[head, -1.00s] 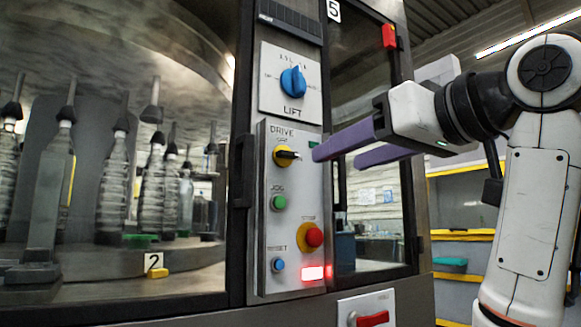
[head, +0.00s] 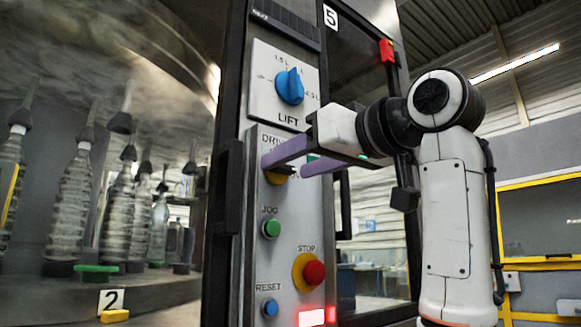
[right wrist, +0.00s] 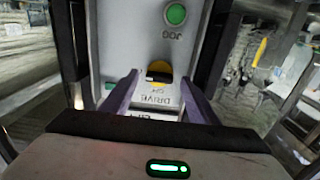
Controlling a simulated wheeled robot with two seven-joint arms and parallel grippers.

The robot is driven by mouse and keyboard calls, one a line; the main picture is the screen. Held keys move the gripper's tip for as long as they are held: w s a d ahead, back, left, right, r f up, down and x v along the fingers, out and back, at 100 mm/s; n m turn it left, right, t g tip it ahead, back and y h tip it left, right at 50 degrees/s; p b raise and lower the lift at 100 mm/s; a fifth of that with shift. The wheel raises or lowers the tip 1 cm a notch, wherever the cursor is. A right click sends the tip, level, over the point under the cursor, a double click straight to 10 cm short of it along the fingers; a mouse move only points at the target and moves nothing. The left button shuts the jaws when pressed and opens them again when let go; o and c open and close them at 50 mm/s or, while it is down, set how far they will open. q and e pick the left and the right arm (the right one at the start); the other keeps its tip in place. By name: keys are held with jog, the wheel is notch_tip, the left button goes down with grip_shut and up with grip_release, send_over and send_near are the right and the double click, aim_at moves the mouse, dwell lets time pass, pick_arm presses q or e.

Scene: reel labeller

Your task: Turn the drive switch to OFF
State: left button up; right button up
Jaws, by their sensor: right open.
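The drive switch (head: 277,179), a yellow round base with a black handle, is on the grey control panel under the DRIVE label. In the head view my right gripper's purple finger hides most of it. The right wrist view, upside down, shows the switch (right wrist: 159,73) with its black handle lying across the yellow base. My right gripper (head: 284,167) is open, its fingertips close in front of the panel. In the wrist view the switch lies between the two fingers (right wrist: 160,80). Whether either finger touches the handle I cannot tell. My left gripper is not in view.
Above is the blue LIFT knob (head: 290,86). Below are the green JOG button (head: 271,228), the red STOP button (head: 314,272), the blue RESET button (head: 269,308) and a lit red lamp (head: 311,317). A dark door handle (head: 226,188) stands left of the panel.

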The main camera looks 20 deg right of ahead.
jog(key=shift+w+a, duration=0.25)
jog(key=shift+w, duration=0.45)
jog(key=c, duration=1)
jog(key=shift+c, duration=0.2)
